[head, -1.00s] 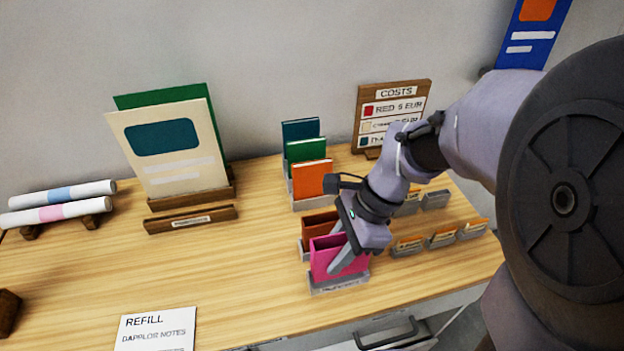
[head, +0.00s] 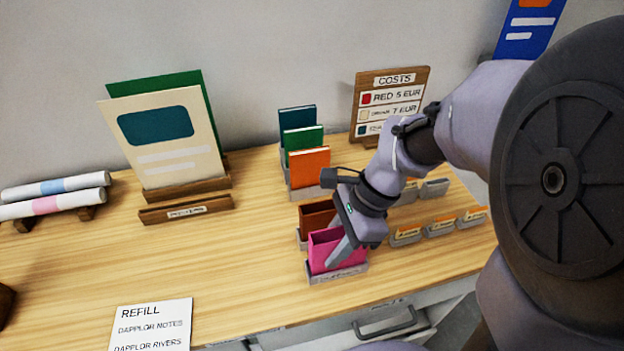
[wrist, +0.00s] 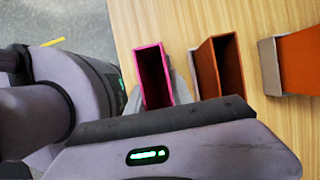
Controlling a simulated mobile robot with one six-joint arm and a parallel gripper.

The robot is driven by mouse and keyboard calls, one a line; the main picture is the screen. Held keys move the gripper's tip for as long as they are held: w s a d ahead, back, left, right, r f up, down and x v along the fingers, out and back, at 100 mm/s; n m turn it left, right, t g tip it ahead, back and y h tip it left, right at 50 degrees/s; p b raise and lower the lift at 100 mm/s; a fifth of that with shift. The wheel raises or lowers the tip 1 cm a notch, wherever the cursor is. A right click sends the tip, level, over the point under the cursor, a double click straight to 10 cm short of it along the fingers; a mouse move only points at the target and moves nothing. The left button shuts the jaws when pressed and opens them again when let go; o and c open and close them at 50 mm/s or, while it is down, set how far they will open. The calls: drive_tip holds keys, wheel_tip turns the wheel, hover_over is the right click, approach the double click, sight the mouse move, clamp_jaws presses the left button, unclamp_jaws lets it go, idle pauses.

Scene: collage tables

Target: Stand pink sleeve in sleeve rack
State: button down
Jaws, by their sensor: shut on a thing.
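The pink sleeve (head: 323,249) stands upright in the front part of the grey sleeve rack (head: 337,275), at the table's front edge. Its open top shows in the wrist view (wrist: 153,75). My gripper (head: 342,250) is shut on the pink sleeve's right side; its fingers are partly hidden in the wrist view. A brown-orange sleeve (head: 317,214) stands in the rack just behind the pink one, and it shows as an open box in the wrist view (wrist: 219,64).
Orange, green and teal books (head: 310,168) stand in a holder behind the rack. Small grey holders with orange cards (head: 440,228) are to the right. A REFILL card (head: 150,324) lies front left. The table's middle left is clear.

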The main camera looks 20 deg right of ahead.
drive_tip(key=shift+f, duration=0.15)
drive_tip(key=shift+f+b, duration=0.75)
drive_tip(key=c, duration=1.1)
unclamp_jaws()
drive_tip(key=shift+o, duration=0.2)
drive_tip(key=shift+r, duration=0.15)
drive_tip(key=p+v, duration=0.8)
drive_tip(key=v, duration=0.9)
drive_tip(key=shift+p, duration=0.4)
